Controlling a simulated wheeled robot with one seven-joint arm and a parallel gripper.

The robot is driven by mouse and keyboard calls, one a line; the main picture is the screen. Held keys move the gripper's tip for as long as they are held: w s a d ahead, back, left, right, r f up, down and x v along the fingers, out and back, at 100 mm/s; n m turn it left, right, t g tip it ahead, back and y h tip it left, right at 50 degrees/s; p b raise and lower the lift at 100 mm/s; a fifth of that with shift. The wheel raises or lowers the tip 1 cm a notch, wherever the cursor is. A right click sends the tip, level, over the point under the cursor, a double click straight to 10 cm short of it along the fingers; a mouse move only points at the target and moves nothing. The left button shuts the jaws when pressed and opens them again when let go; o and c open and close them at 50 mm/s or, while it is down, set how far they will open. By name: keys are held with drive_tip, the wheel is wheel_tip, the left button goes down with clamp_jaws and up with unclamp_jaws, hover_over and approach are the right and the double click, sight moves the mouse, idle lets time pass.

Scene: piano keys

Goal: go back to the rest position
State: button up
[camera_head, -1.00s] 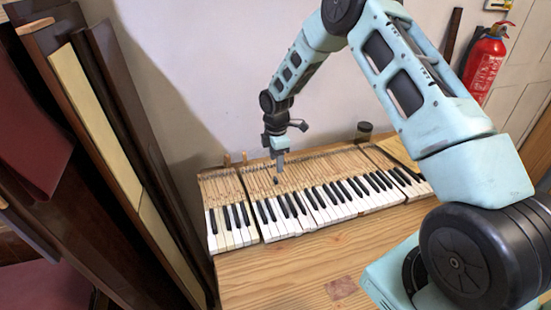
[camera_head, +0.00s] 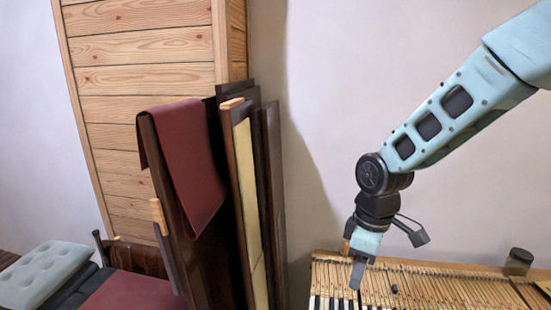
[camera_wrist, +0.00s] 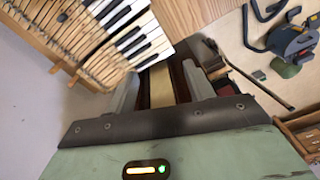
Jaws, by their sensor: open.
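My gripper (camera_head: 357,274) points down over the left end of the piano keyboard (camera_head: 440,287) in the head view. It appears above the keys' wooden rear part, but its exact height cannot be told. In the wrist view, my gripper (camera_wrist: 160,88) has its two fingers spread apart with nothing held between them. The keyboard (camera_wrist: 108,38) also shows there at upper left, with white and black keys and bare wooden key tails. Most of the white keys are cut off by the lower edge of the head view.
A dark jar (camera_head: 518,262) stands at the keyboard's back right. Dark panels (camera_head: 272,200) and a red cloth (camera_head: 190,155) lean left of the keyboard. A tufted grey cushion (camera_head: 45,275) lies far left. A power tool (camera_wrist: 292,42) shows at right in the wrist view.

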drive_tip(key=s+a+r+m, duration=0.1)
drive_tip(key=s+r+m, duration=0.1)
drive_tip(key=s, duration=0.9)
drive_tip(key=s+a+r+m, duration=0.2)
drive_tip(key=s+r, duration=0.1)
drive_tip(key=s, duration=0.9)
drive_tip(key=shift+r, duration=0.3)
